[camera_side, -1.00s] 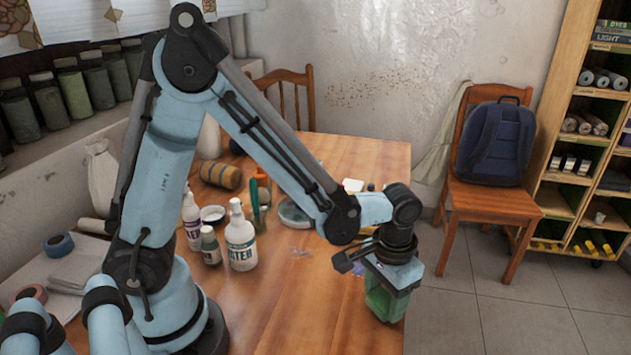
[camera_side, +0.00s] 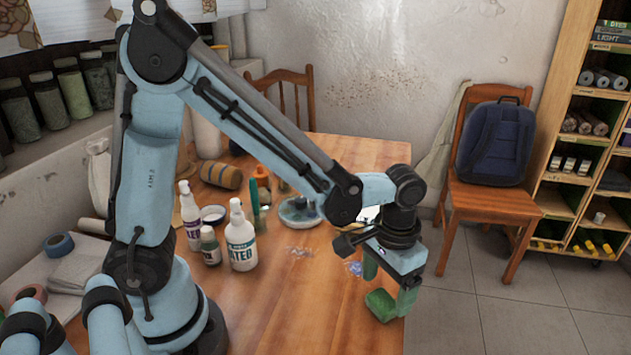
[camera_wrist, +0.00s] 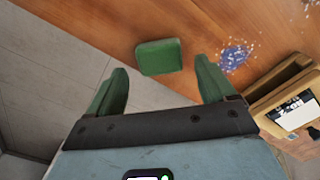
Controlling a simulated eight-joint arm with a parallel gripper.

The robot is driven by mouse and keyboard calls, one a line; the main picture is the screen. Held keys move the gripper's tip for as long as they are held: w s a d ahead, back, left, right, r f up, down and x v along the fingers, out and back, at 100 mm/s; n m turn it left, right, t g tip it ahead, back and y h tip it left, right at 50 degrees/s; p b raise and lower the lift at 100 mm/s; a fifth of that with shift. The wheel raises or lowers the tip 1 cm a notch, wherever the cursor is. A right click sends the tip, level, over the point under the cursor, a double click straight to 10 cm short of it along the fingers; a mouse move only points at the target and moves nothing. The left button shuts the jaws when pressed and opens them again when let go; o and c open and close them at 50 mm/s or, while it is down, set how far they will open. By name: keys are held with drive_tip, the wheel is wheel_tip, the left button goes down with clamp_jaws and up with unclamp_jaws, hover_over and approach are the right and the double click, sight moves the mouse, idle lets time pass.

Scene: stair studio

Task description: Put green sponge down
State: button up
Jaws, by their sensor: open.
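The green sponge (camera_side: 381,304) lies flat on the wooden table (camera_side: 290,315), near the table's right edge. In the wrist view the sponge (camera_wrist: 158,57) shows as a green block on the wood, just beyond the space between my fingers. My gripper (camera_side: 389,288) is open above the sponge, with its green fingers spread apart. The wrist view shows my gripper (camera_wrist: 161,82) with nothing between its fingers, and the sponge looks free of both. In the side view the right finger partly overlaps the sponge.
A blue speckled patch (camera_wrist: 235,57) is on the table by the sponge. A wooden tray-like object (camera_wrist: 285,95) with a white paper is to its right. White bottles (camera_side: 240,245) and a round dish (camera_side: 299,212) stand farther left. Floor (camera_side: 480,310) lies beyond the table edge.

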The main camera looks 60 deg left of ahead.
sight(383, 298)
wheel_tip(383, 298, up, 9)
drive_tip(key=s+a+r+t, duration=0.1)
drive_tip(key=s+a+t, duration=0.3)
drive_tip(key=a+t, duration=0.3)
drive_tip(key=shift+s+a+r, duration=0.15)
drive_tip(key=shift+s+a, duration=0.15)
drive_tip(key=shift+a, duration=1.25)
drive_tip(key=shift+o, duration=0.5)
